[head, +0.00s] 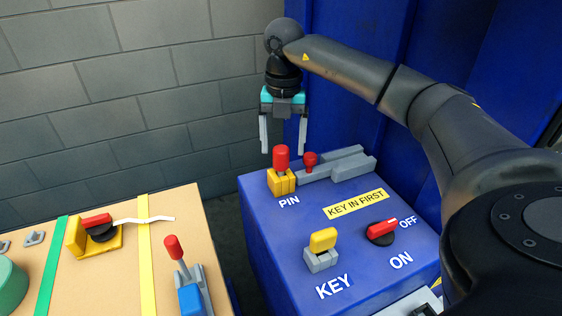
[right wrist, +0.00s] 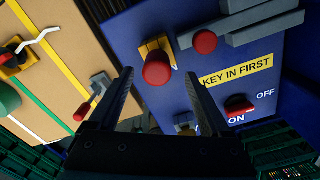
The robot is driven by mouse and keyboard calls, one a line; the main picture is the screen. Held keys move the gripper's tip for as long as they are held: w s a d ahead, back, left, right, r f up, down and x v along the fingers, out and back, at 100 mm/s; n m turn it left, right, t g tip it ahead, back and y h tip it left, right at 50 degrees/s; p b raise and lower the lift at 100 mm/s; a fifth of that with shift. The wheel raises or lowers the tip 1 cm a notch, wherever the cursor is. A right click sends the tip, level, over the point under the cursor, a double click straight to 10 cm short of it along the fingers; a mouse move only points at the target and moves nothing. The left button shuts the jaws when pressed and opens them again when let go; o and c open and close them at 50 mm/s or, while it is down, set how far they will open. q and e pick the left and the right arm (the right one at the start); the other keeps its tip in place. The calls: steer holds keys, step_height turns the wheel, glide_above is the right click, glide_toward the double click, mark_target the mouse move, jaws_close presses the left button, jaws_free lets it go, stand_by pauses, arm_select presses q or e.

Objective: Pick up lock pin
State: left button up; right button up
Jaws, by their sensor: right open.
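The lock pin with its red head (head: 281,157) stands upright in a yellow holder (head: 282,183) at the back of the blue box, above the word PIN. Its red head also shows in the right wrist view (right wrist: 157,68), beyond my fingertips. My right gripper (head: 284,150) is open and points down over the pin in the head view, its two fingers apart on either side. In the right wrist view the open fingers (right wrist: 160,78) show with nothing held between them. My left gripper is not in view.
On the blue box (head: 265,240) are a small red knob (head: 310,158) with grey bars (head: 345,165), a yellow key (head: 323,239) and a red OFF/ON switch (head: 382,230). A tan table (head: 130,285) stands left with a red-tipped lever (head: 174,248). A grey wall is behind.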

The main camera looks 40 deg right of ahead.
mark_target(281, 170)
steer(key=shift+w+a+f, duration=0.1)
steer(key=shift+w+f, duration=0.05)
steer(key=shift+f, duration=1.75)
jaws_close()
